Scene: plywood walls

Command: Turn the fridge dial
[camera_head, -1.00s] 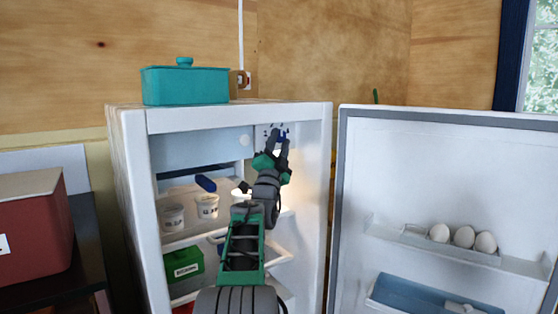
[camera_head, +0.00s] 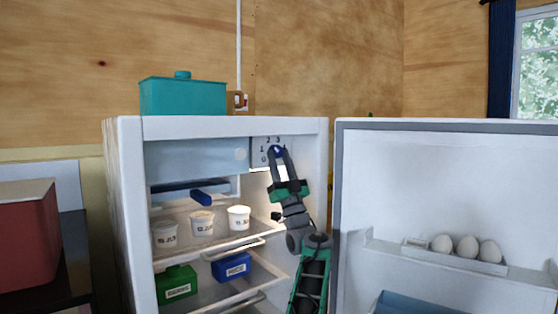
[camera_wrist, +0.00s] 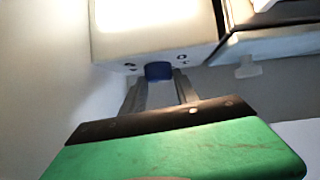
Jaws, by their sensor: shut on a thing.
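The fridge (camera_head: 117,200) stands open. Its blue dial (camera_head: 279,150) sits on a white panel with small dark numbers at the top right inside. My gripper (camera_head: 278,153) reaches up to the panel with its fingers shut on the dial. In the wrist view the blue dial (camera_wrist: 158,70) shows between the tips of the two grey fingers (camera_wrist: 160,82). The fingers hide part of the dial, so I cannot tell which number it points to.
The fridge door (camera_head: 440,190) is swung open to the right and holds several eggs (camera_head: 466,247). White cups (camera_head: 202,223), a green box (camera_head: 176,284) and a blue box (camera_head: 232,267) are on the shelves. A teal container (camera_head: 182,96) stands on top.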

